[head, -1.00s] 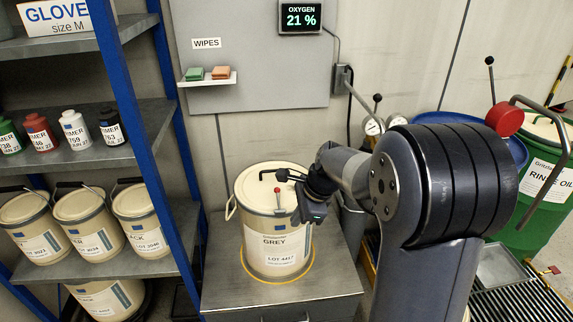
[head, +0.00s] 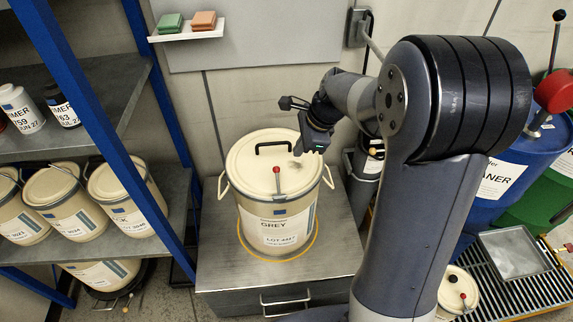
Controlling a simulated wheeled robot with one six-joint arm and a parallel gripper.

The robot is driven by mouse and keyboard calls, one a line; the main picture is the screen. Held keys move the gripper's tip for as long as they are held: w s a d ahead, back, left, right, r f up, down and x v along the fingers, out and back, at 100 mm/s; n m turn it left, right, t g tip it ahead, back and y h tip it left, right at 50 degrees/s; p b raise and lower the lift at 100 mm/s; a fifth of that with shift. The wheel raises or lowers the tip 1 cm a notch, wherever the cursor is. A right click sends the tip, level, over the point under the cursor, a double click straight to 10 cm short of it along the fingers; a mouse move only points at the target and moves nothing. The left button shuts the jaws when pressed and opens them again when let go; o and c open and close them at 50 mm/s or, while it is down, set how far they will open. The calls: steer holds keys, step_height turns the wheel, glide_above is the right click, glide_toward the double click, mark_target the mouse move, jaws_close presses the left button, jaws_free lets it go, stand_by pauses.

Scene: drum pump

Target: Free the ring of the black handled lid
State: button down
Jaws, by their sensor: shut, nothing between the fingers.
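The cream lid (head: 257,167) with a black handle (head: 272,146) sits on a cream pail (head: 268,228) labelled GREY, on a grey cabinet top. The ring (head: 314,183) runs round the lid's rim. Its lever (head: 278,183), with a red knob, is at the front of the rim and points up in the picture, over the lid. My gripper (head: 299,150) is shut and empty, above the lid's back right edge, apart from the lever. I cannot tell whether the ring is tight or loose.
A blue-framed shelf (head: 150,165) with pails and bottles stands at left. A small wall shelf (head: 188,34) is behind. Blue (head: 510,165) and green (head: 540,205) drums stand at right by a grating (head: 535,290). The cabinet top (head: 225,260) is clear around the pail.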

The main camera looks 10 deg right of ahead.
mark_target(282, 174)
steer(key=x, duration=1)
